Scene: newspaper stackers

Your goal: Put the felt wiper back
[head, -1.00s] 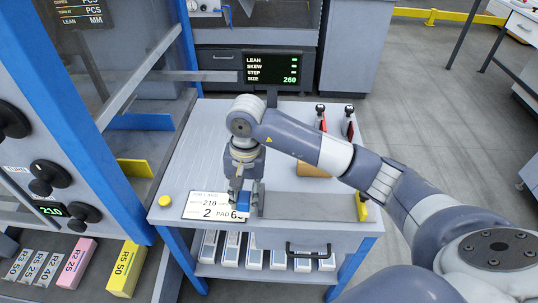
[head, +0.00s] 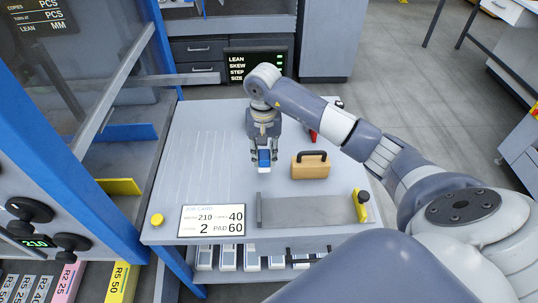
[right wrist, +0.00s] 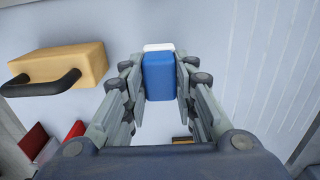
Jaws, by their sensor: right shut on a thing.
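The felt wiper, a small blue block with a white edge (head: 264,157), is between the fingers of my right gripper (head: 263,163). In the right wrist view the wiper (right wrist: 159,77) is pinched between both finger pads, its white edge on the far side. The gripper points down at the grey table top (head: 190,140), left of a wooden block with a black handle (head: 311,170). I cannot tell whether the wiper touches the table. My left gripper is not in view.
A job card (head: 212,219) lies near the front edge, with a yellow button (head: 157,220) to its left. A grey plate with a yellow-ended stop (head: 310,211) is at the front right. Red-handled tools stand at the back right. A screen (head: 252,65) stands behind. The left of the table is clear.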

